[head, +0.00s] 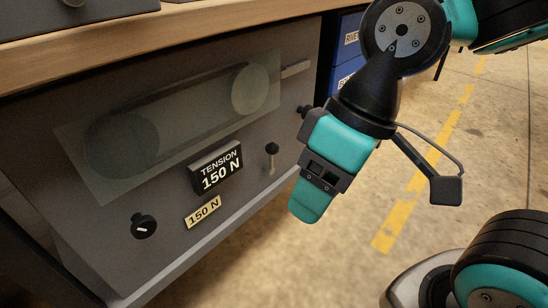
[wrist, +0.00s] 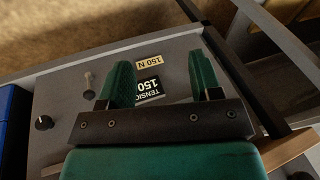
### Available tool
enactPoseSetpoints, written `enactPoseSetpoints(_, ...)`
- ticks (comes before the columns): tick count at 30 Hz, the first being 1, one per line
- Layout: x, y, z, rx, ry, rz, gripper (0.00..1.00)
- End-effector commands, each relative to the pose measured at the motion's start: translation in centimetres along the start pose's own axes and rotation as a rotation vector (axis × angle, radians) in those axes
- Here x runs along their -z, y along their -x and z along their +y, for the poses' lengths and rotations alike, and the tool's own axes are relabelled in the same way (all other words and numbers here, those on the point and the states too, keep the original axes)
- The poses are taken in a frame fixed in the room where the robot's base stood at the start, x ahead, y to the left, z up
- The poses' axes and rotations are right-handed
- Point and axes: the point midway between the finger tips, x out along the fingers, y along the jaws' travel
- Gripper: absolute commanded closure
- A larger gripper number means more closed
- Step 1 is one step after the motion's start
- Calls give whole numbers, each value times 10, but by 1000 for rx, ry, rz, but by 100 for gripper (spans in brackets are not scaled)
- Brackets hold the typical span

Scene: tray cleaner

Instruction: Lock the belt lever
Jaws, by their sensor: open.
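A small lever (head: 271,158) with a black ball end stands on the grey front panel (head: 105,255), right of the tension display, ball end up. It also shows in the wrist view (wrist: 88,84), left of the fingers. It appears to be the belt lever; no label on it is readable. My gripper (head: 308,207) is in front of the panel, to the right of and lower than the lever in the head view, and apart from it. In the wrist view my gripper (wrist: 159,62) is open, with nothing between its two green fingers.
The display (head: 217,168) reads TENSION 150 N, above a 150 N plate (head: 202,212). A black dial (head: 143,225) sits lower left. A translucent window (head: 175,120) covers two rollers. A wooden bench edge (head: 160,38) overhangs the panel. Blue bins (head: 348,45) stand behind; floor at right is open.

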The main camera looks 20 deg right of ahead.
Motion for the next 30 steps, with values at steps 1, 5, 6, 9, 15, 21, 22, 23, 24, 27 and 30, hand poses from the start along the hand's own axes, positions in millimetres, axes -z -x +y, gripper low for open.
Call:
enactPoseSetpoints(1,2,0,1,-3,-4,1,53)
enactPoseSetpoints(5,14,-5,12,-38,-46,9,83)
enactPoseSetpoints(6,21,-8,18,-62,-67,15,92)
enactPoseSetpoints(9,43,-20,39,-155,-126,38,100)
enactPoseSetpoints(15,86,-47,90,-432,-150,122,100)
enactPoseSetpoints(21,118,-59,120,-665,-46,221,100)
enactPoseSetpoints(22,122,-60,122,-689,-28,233,100)
enactPoseSetpoints(23,125,-60,124,-709,-12,244,100)
enactPoseSetpoints(24,128,-61,126,-732,7,257,100)
enactPoseSetpoints(27,134,-62,128,-768,41,280,100)
enactPoseSetpoints(30,137,-62,129,-782,54,289,100)
